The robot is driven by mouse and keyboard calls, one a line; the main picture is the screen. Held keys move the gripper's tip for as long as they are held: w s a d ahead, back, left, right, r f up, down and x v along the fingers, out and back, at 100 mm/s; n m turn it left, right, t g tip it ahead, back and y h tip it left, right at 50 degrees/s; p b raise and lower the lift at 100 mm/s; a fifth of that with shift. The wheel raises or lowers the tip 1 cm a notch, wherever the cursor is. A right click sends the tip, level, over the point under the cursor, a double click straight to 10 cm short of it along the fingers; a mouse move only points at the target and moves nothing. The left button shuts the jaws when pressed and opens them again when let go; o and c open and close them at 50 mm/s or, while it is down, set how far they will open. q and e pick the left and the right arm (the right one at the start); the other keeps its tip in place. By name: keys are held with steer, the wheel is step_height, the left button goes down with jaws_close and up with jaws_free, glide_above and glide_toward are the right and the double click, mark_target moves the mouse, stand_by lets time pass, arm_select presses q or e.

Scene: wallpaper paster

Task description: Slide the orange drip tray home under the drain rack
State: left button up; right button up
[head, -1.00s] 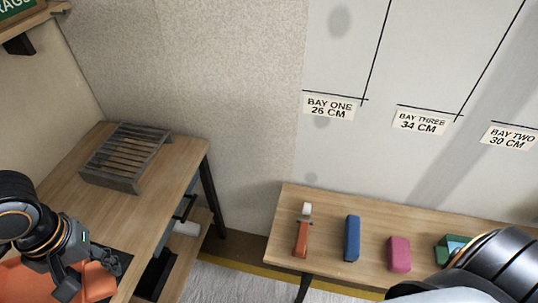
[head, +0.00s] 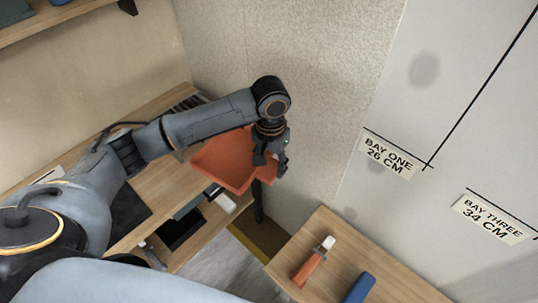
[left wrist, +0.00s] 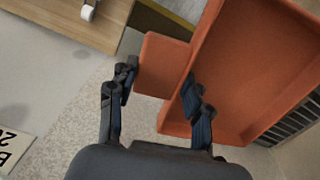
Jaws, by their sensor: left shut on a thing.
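The orange drip tray (head: 222,158) is held above the right end of the wooden table, tilted in the picture. My left gripper (head: 272,167) is shut on the tray at its right edge. In the left wrist view the fingers (left wrist: 160,78) straddle a flat orange tab on the tray's side, and the tray (left wrist: 255,75) fills the upper right. The dark slatted drain rack (head: 188,102) stands at the table's back, mostly hidden behind my left arm. Part of the rack (left wrist: 296,122) shows beyond the tray in the left wrist view. My right gripper is out of view.
The wall stands close behind and right of my left gripper. A second bench (head: 330,245) at the lower right holds an orange-handled tool (head: 312,262) and a blue block (head: 358,288). A lower shelf (head: 205,230) under the table holds dark and white items.

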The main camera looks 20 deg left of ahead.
arm_select(q)
steer(key=w+a+f+m, duration=0.2)
steer(key=w+a+f, duration=0.2)
steer(key=a+f, duration=0.4)
step_height(320, 180, down, 4)
steer(key=shift+w+f+p, duration=0.1)
steer(key=shift+w+p, duration=0.1)
steer(key=shift+p, duration=0.25)
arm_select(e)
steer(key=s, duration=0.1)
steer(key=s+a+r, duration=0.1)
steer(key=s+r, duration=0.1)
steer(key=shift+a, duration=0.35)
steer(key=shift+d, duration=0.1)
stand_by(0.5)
